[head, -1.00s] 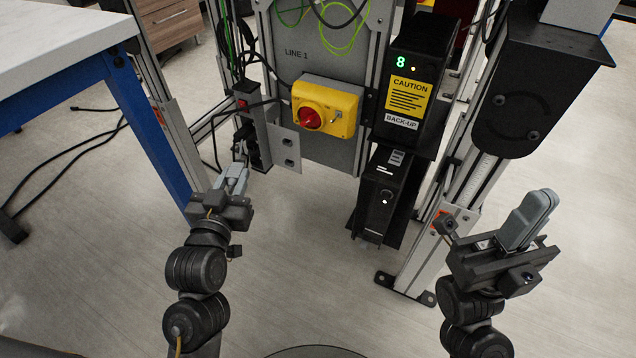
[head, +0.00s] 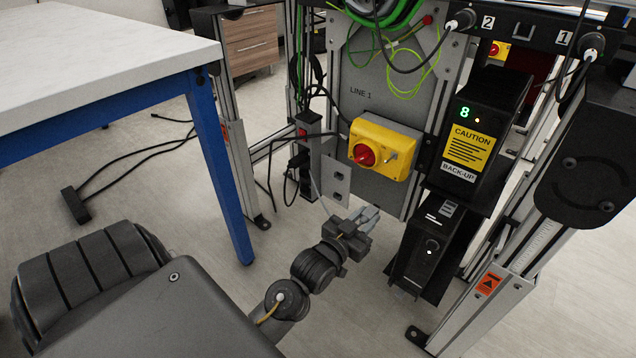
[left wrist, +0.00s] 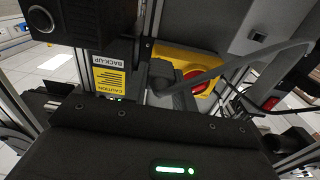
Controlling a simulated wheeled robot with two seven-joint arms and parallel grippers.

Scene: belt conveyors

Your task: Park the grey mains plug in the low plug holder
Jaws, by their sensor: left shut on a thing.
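My left gripper (head: 362,217) is shut at the middle of the head view, just below and to the right of a grey plate. The grey mains plug is between its fingers but too small to make out in the head view. In the left wrist view a grey plug body (left wrist: 163,82) shows, with a thick grey cable running off to the upper right. The grey plate (head: 328,172), seemingly the plug holder, has two dark openings, one above the other. The gripper looks apart from the plate. My right gripper is out of view.
A black power strip (head: 306,150) stands left of the plate. A yellow box with a red knob (head: 382,148) is above right. A black back-up unit (head: 482,125) and a lower black box (head: 428,250) stand to the right. A blue-legged table (head: 215,160) is at left.

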